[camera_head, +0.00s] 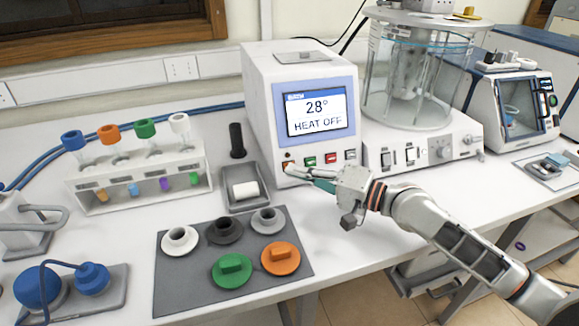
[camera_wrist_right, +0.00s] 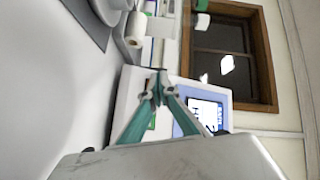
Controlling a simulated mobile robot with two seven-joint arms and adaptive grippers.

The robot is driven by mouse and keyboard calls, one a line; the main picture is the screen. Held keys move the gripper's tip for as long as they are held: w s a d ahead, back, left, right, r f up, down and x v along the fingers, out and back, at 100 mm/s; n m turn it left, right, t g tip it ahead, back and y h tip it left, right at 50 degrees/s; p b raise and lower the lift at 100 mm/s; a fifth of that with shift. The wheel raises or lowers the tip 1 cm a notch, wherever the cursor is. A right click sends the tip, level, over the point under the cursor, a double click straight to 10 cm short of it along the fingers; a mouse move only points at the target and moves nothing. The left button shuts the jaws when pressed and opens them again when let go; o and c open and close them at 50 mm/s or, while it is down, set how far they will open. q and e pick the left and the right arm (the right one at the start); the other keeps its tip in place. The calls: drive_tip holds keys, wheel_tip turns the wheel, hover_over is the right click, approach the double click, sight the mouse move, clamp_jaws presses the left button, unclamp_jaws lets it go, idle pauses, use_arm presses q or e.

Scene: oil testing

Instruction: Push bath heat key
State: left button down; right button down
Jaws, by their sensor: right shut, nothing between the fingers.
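The white bath controller (camera_head: 262,110) stands on the bench, and its blue-framed screen (camera_head: 316,108) reads 28° and HEAT OFF. The wrist view shows the closed teal fingers (camera_wrist_right: 157,84) in front of the controller (camera_wrist_right: 128,92). My left gripper is not in view.
A glass bath (camera_head: 413,75) stands right of the controller. A grey tray (camera_head: 238,208) with a white roll lies close to its left. A rack of capped tubes (camera_head: 140,185) and a grey mat (camera_head: 185,290) with coloured stoppers take up the left and front.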

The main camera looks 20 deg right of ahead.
drive_tip(key=shift+w+f, duration=0.2)
drive_tip(key=shift+w, duration=0.2)
drive_tip(key=shift+w+f+b, duration=0.15)
drive_tip(key=shift+w+b, duration=0.2)
drive_tip(key=shift+b, duration=0.05)
idle(0.9)
drive_tip(key=shift+s+r+p, duration=0.4)
drive_tip(key=shift+s+p, duration=0.15)
drive_tip(key=shift+p, duration=0.05)
drive_tip(key=shift+s, duration=0.25)
drive_tip(key=shift+f, duration=0.1)
